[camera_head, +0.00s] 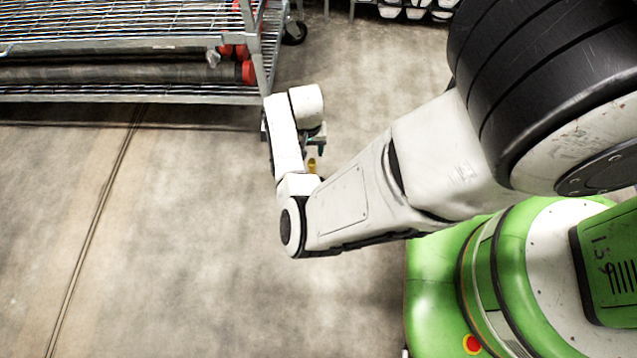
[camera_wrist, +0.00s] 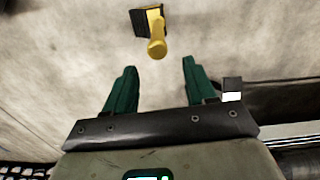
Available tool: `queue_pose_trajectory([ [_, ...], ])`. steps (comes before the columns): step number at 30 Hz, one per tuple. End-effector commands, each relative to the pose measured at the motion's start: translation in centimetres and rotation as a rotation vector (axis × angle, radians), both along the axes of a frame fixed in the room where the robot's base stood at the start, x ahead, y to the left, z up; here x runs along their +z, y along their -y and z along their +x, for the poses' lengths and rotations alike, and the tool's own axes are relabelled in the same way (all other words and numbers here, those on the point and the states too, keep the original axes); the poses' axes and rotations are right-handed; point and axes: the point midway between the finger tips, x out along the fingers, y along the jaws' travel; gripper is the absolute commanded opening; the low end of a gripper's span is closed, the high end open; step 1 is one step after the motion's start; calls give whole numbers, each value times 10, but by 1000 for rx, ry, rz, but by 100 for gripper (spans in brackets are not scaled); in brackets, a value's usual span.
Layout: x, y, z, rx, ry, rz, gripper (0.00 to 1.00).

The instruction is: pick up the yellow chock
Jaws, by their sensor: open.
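The yellow chock (camera_wrist: 156,36) lies on the concrete floor in the wrist view, at the top middle, with a dark block-like part behind its yellow rounded end. My gripper (camera_wrist: 158,68) has two green fingers spread apart with nothing between them. The chock shows beyond the fingertips, roughly in line with the gap and apart from both fingers. In the head view a small yellow bit of the chock (camera_head: 312,165) shows just below my gripper (camera_head: 319,146); the wrist hides much of the gripper there.
A wire shelf rack (camera_head: 130,95) stands at the upper left, with long dark tubes (camera_head: 120,72) with red ends on its lower level. A caster (camera_head: 294,32) is at its corner. White containers (camera_head: 405,10) show at the top. The floor at the lower left is clear.

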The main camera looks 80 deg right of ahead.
Motion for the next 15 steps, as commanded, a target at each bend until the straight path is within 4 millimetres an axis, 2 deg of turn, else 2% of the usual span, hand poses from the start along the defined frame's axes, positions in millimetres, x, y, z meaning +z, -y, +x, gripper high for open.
queue_pose_trajectory([
  [1,-9,-4,1,-9,3,10,55],
  [5,-21,-7,1,-17,4,19,55],
  [12,-57,-6,1,-17,3,20,55],
  [15,-66,-6,1,-17,4,18,55],
])
